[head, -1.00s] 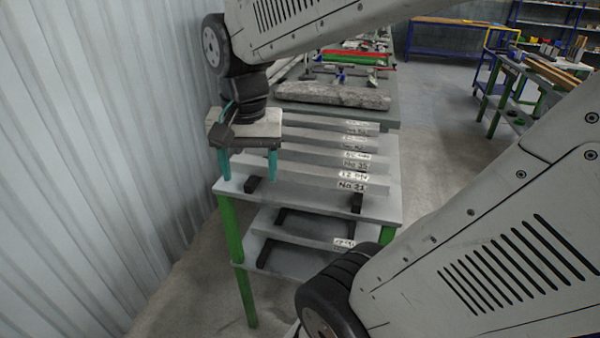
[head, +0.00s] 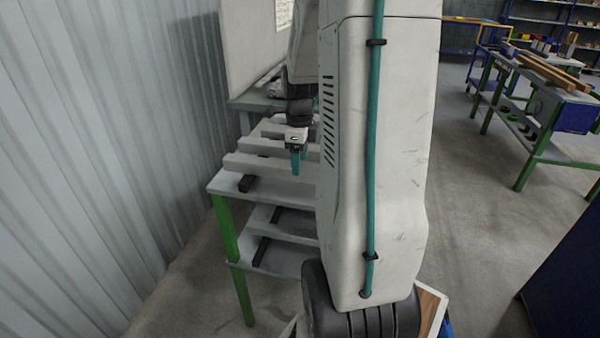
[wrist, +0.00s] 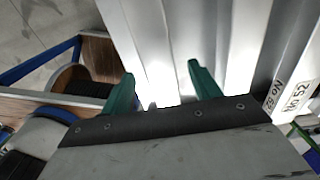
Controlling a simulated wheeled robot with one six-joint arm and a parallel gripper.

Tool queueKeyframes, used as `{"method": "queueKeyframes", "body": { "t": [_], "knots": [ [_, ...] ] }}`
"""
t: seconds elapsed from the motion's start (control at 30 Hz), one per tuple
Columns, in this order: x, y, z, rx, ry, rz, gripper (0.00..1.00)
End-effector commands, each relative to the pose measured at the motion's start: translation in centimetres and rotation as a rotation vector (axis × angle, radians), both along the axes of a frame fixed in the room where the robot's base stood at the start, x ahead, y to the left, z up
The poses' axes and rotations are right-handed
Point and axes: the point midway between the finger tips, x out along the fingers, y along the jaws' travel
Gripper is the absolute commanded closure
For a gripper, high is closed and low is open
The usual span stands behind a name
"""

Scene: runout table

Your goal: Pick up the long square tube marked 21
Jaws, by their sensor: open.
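Several long grey square tubes lie side by side on the table. The front tube (head: 265,168), whose end read No 21 in the earlier head view, has its marked end hidden behind my arm now. My gripper (head: 299,161) is open and points down over the tubes, with teal fingers. The head view does not show clearly whether the fingers touch a tube. In the wrist view, the open fingers (wrist: 160,70) show against pale tubes (wrist: 150,35). I see nothing held.
The tubes rest on a grey table (head: 222,184) with green legs (head: 226,228). A lower shelf (head: 290,262) carries more stock. A corrugated wall (head: 100,150) stands close on the left. Open floor (head: 480,235) lies to the right, before another workbench (head: 545,150).

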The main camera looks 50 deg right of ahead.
Motion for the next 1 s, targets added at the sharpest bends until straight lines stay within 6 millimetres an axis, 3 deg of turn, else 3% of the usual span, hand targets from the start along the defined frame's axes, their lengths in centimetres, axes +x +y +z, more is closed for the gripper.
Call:
{"method": "queueKeyframes", "body": {
  "t": [0.2, 0.47, 0.5, 0.7, 0.73, 1.0],
  "knots": [
    [-0.3, -0.1, -3.0, 0.002, 0.002, 0.002, 0.38],
    [-0.2, -0.1, -3.3, 0.000, 0.000, 0.002, 0.38],
    [-0.2, -0.1, -3.3, 0.000, 0.000, 0.002, 0.41],
    [-0.2, -0.1, -3.3, 0.001, 0.000, 0.002, 0.97],
    [-0.2, -0.1, -3.3, 0.000, 0.000, 0.002, 1.00],
    [-0.2, -0.1, -3.2, -0.001, 0.000, 0.002, 1.00]
  ]
}}
